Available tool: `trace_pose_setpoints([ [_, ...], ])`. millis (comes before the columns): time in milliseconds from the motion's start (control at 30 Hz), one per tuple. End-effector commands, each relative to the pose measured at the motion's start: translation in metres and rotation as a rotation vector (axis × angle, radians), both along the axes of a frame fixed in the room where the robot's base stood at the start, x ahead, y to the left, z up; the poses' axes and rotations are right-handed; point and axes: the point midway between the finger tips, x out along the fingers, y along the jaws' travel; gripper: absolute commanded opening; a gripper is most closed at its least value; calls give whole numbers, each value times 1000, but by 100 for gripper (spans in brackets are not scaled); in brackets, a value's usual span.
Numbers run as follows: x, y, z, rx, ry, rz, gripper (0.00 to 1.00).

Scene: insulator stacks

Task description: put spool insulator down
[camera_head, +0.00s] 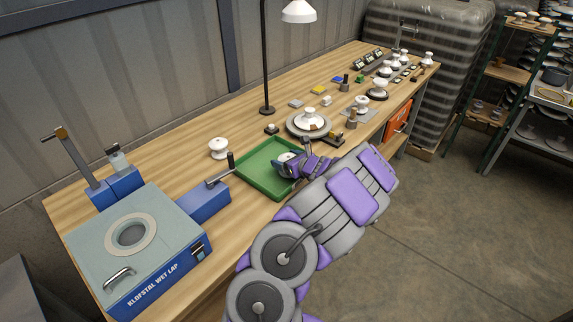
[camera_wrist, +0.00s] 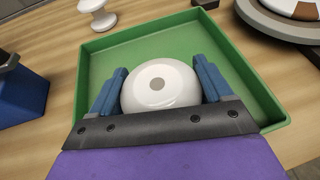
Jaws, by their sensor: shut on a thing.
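My gripper (camera_wrist: 160,90) is shut on a white spool insulator (camera_wrist: 158,85), with one blue finger on each side of it. The insulator has a round white top with a small grey-brown centre. It is over the green tray (camera_wrist: 110,45), inside the tray's outline in the wrist view. I cannot tell whether its underside touches the tray floor. In the head view my gripper (camera_head: 294,161) is at the right part of the green tray (camera_head: 262,176), and the insulator is mostly hidden there.
Another white spool insulator (camera_head: 219,147) stands left of the tray. A round plate (camera_head: 308,123) with a white insulator stands behind the tray at right. A black lamp (camera_head: 266,60) rises at the back.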

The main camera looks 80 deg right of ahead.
Motion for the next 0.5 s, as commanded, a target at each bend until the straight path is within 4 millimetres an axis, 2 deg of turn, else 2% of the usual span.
trace_pose_setpoints([
  [33,0,0,-10,1,0,0,25],
  [67,0,0,-11,1,1,0,25],
  [367,0,0,-10,-1,1,0,25],
  [400,0,0,-10,-1,1,0,83],
  [500,0,0,-10,-1,1,0,92],
])
